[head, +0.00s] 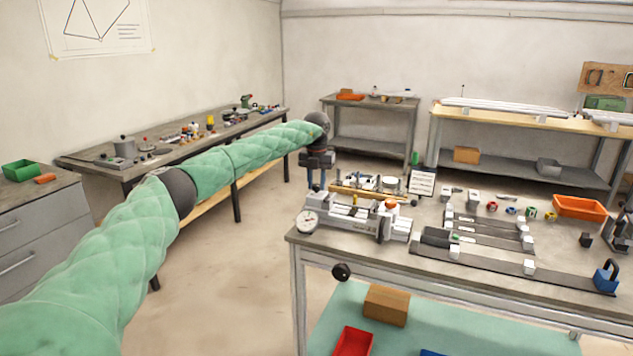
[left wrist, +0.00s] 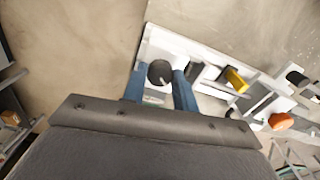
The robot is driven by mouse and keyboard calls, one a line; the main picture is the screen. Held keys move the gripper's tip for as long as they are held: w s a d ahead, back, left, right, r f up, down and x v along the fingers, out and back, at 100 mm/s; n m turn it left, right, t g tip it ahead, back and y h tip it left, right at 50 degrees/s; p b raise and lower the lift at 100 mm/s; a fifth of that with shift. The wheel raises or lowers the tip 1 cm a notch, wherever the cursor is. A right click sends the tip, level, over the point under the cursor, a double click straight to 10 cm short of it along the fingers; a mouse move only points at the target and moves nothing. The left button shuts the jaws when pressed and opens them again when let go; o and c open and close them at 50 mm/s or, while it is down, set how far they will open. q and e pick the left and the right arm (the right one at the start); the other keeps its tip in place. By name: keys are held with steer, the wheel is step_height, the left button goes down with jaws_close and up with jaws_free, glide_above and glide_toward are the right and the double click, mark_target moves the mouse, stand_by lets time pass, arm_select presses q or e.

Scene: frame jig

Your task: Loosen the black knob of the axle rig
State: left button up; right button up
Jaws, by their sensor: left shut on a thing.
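The axle rig (head: 343,214) is a grey metal fixture at the near left corner of the workbench, with a yellow piece and an orange cap on it. My left gripper (head: 316,185) reaches down over its left end, blue fingers pointing downward. In the left wrist view the black knob (left wrist: 159,72) is round and sits between the two blue fingers of my left gripper (left wrist: 160,85), which are shut on it. In the head view the fingers hide the knob. The yellow piece (left wrist: 236,80) and orange cap (left wrist: 281,121) lie further right along the rig. My right gripper is out of view.
A dial gauge (head: 307,222) stands at the rig's front left. Behind the rig is a wooden-based fixture (head: 368,187). Flat dark bars, small parts and an orange tray (head: 580,207) occupy the bench's right. A dark round knob (head: 341,272) shows before the bench's front edge.

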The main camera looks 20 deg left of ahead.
arm_select(q)
steer(key=n, duration=0.2)
steer(key=shift+r+n, duration=0.15)
steer(key=shift+n, duration=0.15)
steer(key=shift+n+p, duration=0.35)
steer(key=shift+n, duration=1.35)
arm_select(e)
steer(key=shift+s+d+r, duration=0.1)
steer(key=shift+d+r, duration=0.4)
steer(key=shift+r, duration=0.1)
arm_select(q)
steer(key=o, duration=1)
